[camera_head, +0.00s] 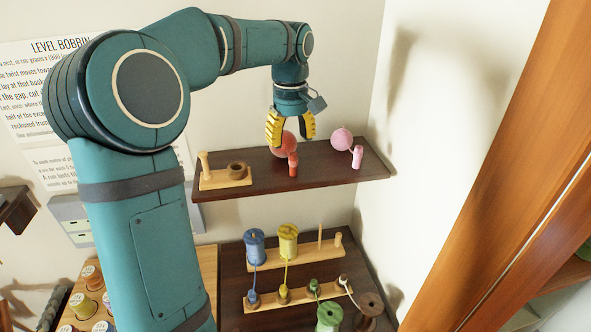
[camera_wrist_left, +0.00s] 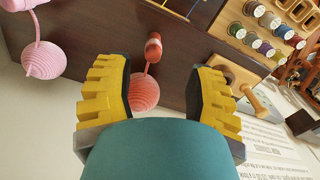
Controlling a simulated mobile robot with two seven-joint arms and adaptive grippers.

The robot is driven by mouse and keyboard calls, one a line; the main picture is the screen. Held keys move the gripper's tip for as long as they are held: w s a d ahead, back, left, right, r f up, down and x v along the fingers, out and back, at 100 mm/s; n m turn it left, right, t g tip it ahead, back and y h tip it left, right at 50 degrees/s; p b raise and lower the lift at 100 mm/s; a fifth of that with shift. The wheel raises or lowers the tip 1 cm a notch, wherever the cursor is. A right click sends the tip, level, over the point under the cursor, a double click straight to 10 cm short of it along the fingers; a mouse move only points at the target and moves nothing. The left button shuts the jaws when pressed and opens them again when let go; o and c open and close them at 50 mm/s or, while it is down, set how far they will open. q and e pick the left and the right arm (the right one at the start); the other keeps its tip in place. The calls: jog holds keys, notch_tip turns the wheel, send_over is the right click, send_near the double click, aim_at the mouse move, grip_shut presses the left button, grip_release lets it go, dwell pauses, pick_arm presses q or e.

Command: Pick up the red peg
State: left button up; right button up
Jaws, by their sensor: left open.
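The red peg (camera_head: 293,166) stands on the dark upper shelf (camera_head: 326,168), with a red ball of thread (camera_head: 284,146) just behind it. In the left wrist view the red peg (camera_wrist_left: 153,46) lies ahead between my finger pads, with a thread running to the red ball (camera_wrist_left: 144,93). My left gripper (camera_head: 290,138) is open and empty, its yellow fingers pointing down over the ball; the peg appears slightly beyond the fingertips. Whether a finger touches the ball cannot be told. My right gripper is not in view.
A pink peg (camera_head: 357,157) with a pink ball (camera_head: 341,139) stands to the right on the same shelf. A wooden block with a peg and ring (camera_head: 226,180) lies left. Below, a lower shelf holds spools (camera_head: 288,243). A white wall bounds the right.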

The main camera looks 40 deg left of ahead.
aim_at(293, 175)
pick_arm(q)
jog(key=f, duration=0.3)
jog(key=f+b, duration=0.1)
jog(key=f, duration=0.2)
jog(key=w+f, duration=0.1)
jog(key=f, duration=0.2)
jog(key=shift+a, duration=0.1)
grip_shut()
